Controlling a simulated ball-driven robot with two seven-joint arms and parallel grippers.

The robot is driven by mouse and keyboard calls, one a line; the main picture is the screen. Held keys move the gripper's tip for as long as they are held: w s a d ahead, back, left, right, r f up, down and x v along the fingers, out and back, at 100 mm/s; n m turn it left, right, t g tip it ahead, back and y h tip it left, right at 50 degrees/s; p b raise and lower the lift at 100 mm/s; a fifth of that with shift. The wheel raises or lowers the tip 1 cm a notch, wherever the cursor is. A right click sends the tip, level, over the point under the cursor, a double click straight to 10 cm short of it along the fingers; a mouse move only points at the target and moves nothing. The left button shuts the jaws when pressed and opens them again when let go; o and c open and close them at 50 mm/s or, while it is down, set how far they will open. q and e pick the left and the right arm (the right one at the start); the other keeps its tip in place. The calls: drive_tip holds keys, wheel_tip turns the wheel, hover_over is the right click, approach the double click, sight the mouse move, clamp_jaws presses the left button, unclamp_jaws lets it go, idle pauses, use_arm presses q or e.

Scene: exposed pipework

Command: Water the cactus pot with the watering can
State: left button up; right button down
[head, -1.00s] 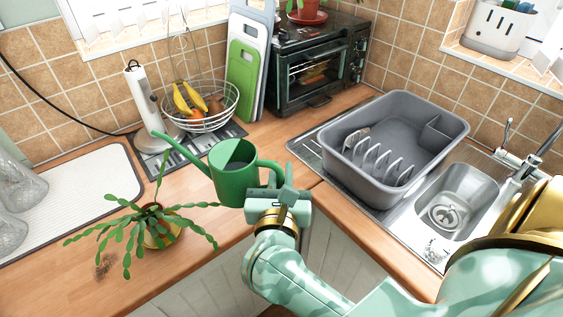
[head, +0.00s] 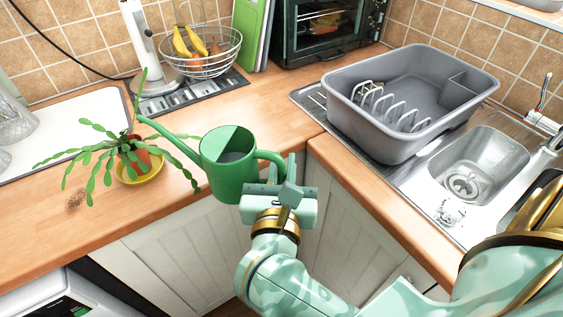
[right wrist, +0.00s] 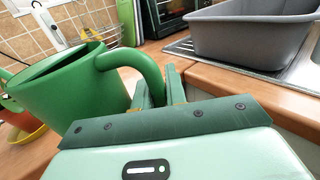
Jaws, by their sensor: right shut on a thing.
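The green watering can (head: 228,172) is held in front of the counter edge, close to upright, its long spout pointing left and up. My right gripper (head: 284,178) is shut on its handle. In the right wrist view the can (right wrist: 75,95) fills the left side, with the handle (right wrist: 135,65) reaching the fingers (right wrist: 158,88). The cactus (head: 100,150) is a trailing green plant in a reddish pot (head: 148,160) on a yellow saucer (head: 146,174), on the counter at left. The spout tip appears just above the plant in the head view; its height over the pot is unclear. My left gripper is not in view.
A grey dish rack (head: 405,105) stands beside the sink (head: 475,165) at right. A wire fruit basket (head: 205,52), a white hand blender (head: 140,45) and a black toaster oven (head: 325,25) stand at the back. The wooden counter (head: 275,105) between is clear.

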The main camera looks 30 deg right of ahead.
sight(262, 154)
drive_tip(key=shift+s+d+r, duration=0.1)
drive_tip(key=shift+s+r, duration=0.05)
drive_tip(key=shift+s, duration=0.15)
drive_tip(key=shift+w, duration=0.25)
drive_tip(key=shift+s, duration=0.1)
drive_tip(key=shift+w+a+p, duration=0.35)
drive_tip(key=shift+p, duration=0.05)
drive_tip(key=w+a+n+p, duration=0.1)
drive_tip(key=p, duration=0.1)
drive_tip(key=w+a+r+n+p, duration=0.1)
drive_tip(key=p, duration=0.1)
drive_tip(key=shift+w+r+g, duration=0.25)
drive_tip(key=shift+r+g, duration=0.05)
drive_tip(key=shift+r+n+p, duration=0.25)
drive_tip(key=shift+n+p, duration=0.05)
drive_tip(key=shift+p, duration=0.25)
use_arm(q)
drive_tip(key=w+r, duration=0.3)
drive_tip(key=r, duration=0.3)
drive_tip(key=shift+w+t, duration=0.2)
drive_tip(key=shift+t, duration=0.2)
